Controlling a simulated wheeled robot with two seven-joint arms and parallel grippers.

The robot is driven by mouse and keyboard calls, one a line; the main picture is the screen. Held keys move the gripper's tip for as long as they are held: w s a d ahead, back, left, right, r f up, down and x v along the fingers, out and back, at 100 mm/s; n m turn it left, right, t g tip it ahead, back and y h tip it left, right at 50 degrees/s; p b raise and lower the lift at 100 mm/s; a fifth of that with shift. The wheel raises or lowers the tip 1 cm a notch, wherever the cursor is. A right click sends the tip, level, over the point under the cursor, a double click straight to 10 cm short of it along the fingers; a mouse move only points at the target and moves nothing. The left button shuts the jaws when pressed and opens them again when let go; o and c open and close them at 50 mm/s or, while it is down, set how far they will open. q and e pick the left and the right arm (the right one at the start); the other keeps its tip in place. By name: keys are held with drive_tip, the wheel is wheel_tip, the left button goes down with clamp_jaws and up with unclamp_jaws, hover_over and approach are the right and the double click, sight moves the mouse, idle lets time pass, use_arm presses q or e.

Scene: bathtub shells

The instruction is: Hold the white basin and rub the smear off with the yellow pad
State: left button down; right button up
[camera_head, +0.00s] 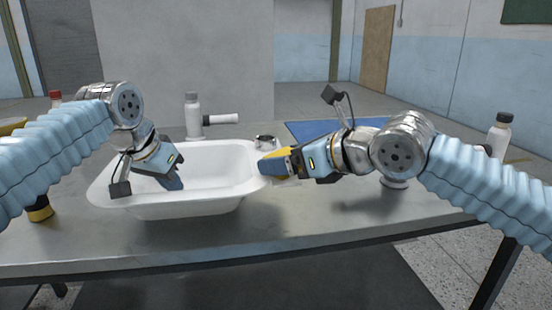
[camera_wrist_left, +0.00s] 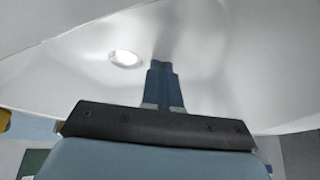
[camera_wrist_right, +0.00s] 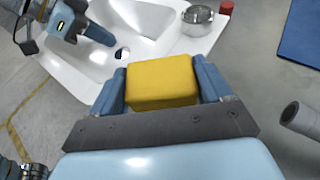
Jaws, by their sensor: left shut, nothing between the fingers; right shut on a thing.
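The white basin (camera_head: 225,207) sits on the grey table, left of centre, and fills much of the left wrist view (camera_wrist_left: 60,75). My left gripper (camera_head: 175,184) is shut and empty, its fingers pointing down inside the basin's hollow. In the left wrist view its shut fingers (camera_wrist_left: 160,66) stand against the white inner surface; I cannot tell whether they touch it. My right gripper (camera_head: 268,167) is shut on the yellow pad (camera_wrist_right: 162,82), at the basin's right rim. The pad appears between its two fingers in the right wrist view. I cannot make out a smear on the basin.
A metal cup (camera_head: 265,143) stands by the basin's back right corner. Behind the basin are a white bottle (camera_head: 193,117) and a white cylinder (camera_head: 220,119) lying down. A blue mat (camera_head: 312,130) lies at the back. Another bottle (camera_head: 499,137) stands far right. The table's front middle is clear.

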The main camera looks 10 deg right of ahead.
use_arm(q)
drive_tip(key=shift+f, duration=0.3)
use_arm(e)
drive_tip(key=shift+r, duration=2.95)
drive_tip(key=shift+r, duration=1.5)
use_arm(q)
wheel_tip(320, 180, up, 10)
drive_tip(key=p, duration=0.7)
drive_tip(key=shift+r+p, duration=0.2)
drive_tip(key=shift+p, duration=0.1)
use_arm(e)
wheel_tip(320, 180, up, 8)
drive_tip(key=shift+f, duration=0.25)
